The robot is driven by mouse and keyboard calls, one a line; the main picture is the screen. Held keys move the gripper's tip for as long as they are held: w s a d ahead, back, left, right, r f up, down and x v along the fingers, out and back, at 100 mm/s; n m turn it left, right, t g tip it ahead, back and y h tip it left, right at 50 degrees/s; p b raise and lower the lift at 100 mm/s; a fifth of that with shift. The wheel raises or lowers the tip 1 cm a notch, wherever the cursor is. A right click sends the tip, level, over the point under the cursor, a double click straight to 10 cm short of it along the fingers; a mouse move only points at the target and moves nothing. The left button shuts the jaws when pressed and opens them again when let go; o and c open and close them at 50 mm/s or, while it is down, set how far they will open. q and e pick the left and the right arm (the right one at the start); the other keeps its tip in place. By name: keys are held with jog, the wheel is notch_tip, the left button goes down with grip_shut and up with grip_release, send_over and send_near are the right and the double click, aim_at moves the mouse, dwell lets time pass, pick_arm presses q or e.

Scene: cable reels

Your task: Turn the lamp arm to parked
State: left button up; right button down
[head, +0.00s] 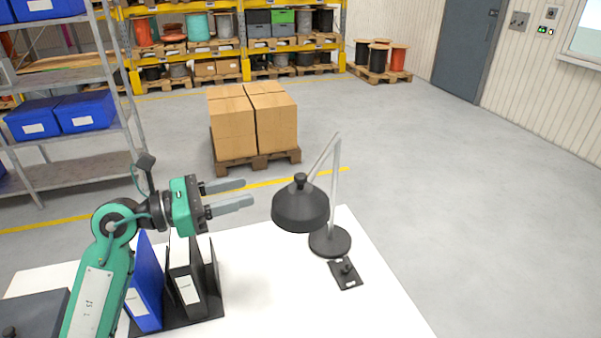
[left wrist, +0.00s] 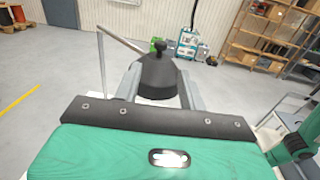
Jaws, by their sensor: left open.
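The desk lamp stands at the back right of the white table on a round dark base (head: 330,241). Its grey pole and arm (head: 335,180) rise from the base, and the dark lamp head (head: 300,207) with a knob on top hangs to the left of the pole. A small dark plate with a peg (head: 345,272) lies in front of the base. My left gripper (head: 249,193) is open and empty, left of the lamp head and apart from it, fingers pointing at it. In the left wrist view the lamp head (left wrist: 158,78) shows between the fingers. My right gripper is not in view.
A blue binder (head: 145,285) and a dark binder (head: 187,280) stand in a black holder below my left gripper. A dark grey box (head: 35,315) is at the table's left. The table's front right (head: 380,310) is clear. Boxes on a pallet (head: 252,120) stand beyond.

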aim_at(295, 179)
pick_arm(q)
jog(key=p+x, duration=0.4)
jog(key=x, duration=0.7)
jog(key=shift+d+r, duration=0.15)
jog(key=shift+d, duration=0.2)
jog(key=shift+w+d, duration=0.3)
jog(key=shift+d, duration=0.25)
grip_shut()
